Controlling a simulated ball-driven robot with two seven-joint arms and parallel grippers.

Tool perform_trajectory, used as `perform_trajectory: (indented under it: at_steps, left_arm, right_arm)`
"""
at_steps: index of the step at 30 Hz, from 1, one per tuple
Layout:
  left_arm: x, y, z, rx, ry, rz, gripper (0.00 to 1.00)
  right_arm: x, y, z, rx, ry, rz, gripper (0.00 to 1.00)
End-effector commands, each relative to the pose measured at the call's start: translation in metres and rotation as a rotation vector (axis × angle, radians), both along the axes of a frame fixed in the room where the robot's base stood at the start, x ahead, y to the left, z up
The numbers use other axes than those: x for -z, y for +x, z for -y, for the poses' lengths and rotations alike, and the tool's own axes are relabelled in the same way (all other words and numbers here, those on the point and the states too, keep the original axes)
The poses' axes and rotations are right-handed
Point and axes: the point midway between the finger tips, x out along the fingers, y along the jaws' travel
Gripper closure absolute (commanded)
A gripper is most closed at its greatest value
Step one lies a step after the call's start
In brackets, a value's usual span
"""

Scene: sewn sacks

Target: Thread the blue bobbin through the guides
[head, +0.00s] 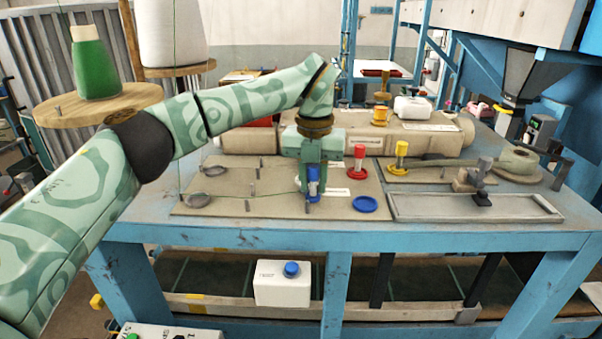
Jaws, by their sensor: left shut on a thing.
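My left gripper (313,185) is shut on the blue bobbin (313,182) and holds it upright at the tan threading board (275,206). I cannot tell whether the bobbin touches the board. A thin green thread runs left from near the bobbin toward the guides on the board. Two grey ring guides (200,200) and (214,171) lie at the board's left, with small pins near them. A blue disc (365,204) lies on the board to the right of the gripper. My right gripper is not in view.
A red bobbin (357,160) and a yellow bobbin (400,157) stand behind and right of my left gripper. A grey tray (475,208) lies at the right of the blue table (420,240). A green thread cone (94,66) stands on a wooden disc at the upper left.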

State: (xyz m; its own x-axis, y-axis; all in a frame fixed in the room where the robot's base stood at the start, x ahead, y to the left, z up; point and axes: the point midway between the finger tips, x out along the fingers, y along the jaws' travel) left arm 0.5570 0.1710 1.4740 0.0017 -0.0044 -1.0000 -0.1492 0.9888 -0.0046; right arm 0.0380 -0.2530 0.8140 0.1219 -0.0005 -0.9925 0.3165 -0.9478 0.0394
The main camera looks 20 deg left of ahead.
Motion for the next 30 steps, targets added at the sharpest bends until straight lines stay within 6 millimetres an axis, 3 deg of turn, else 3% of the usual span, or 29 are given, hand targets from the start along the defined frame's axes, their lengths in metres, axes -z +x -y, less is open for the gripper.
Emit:
perform_trajectory:
  at_steps: [30]
  left_arm:
    - [-0.002, 0.025, 0.082, 0.001, 0.001, 0.0, 0.99]
  right_arm:
    - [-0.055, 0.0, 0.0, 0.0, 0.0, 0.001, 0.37]
